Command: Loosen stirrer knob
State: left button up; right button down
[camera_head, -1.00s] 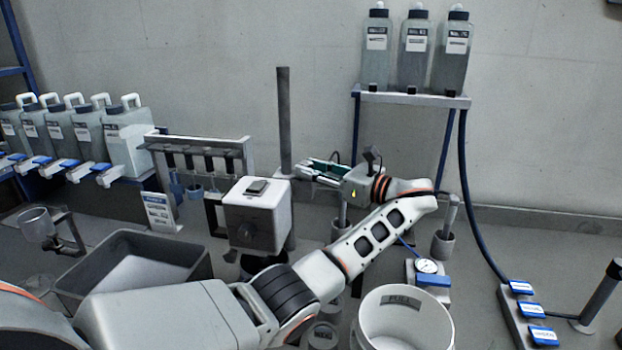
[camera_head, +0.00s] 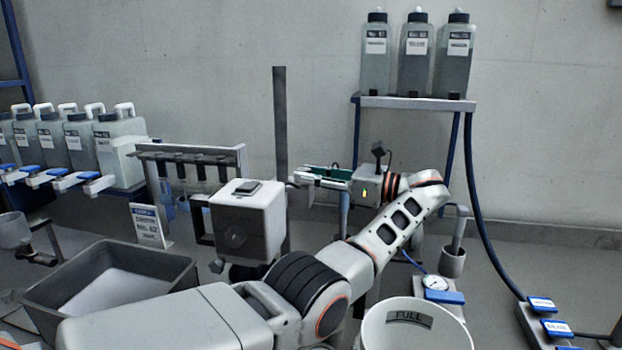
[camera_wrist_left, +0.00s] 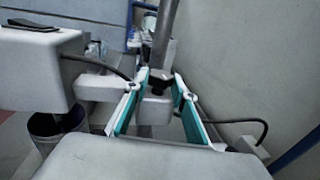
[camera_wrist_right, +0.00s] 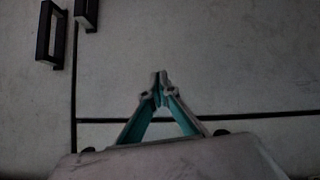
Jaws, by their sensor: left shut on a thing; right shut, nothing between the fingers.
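The stirrer is a pale box-shaped head (camera_head: 248,222) beside a tall grey post (camera_head: 281,125). A small dark knob (camera_wrist_left: 158,82) sits at the post in the left wrist view. My left gripper (camera_head: 296,178) comes to the post from the right, and its teal-lined fingers (camera_wrist_left: 160,84) are shut on the knob. The fingers hide most of the knob in the head view. My right gripper (camera_wrist_right: 158,80) is shut and empty, with its tips together before a plain grey surface with dark handles. It is not seen in the head view.
A white bucket marked FULL (camera_head: 410,318) stands at the front right, near a gauge (camera_head: 436,283). A grey bin (camera_head: 160,262) is at the left. Several jugs (camera_head: 117,150) line the left, and three bottles stand on a shelf (camera_head: 410,101) behind.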

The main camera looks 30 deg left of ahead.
aim_at(310, 170)
pick_arm(q)
jog(key=o, duration=1.1)
jog(key=shift+r, duration=0.1)
notch_tip(310, 170, up, 10)
jog(key=shift+f, duration=0.1)
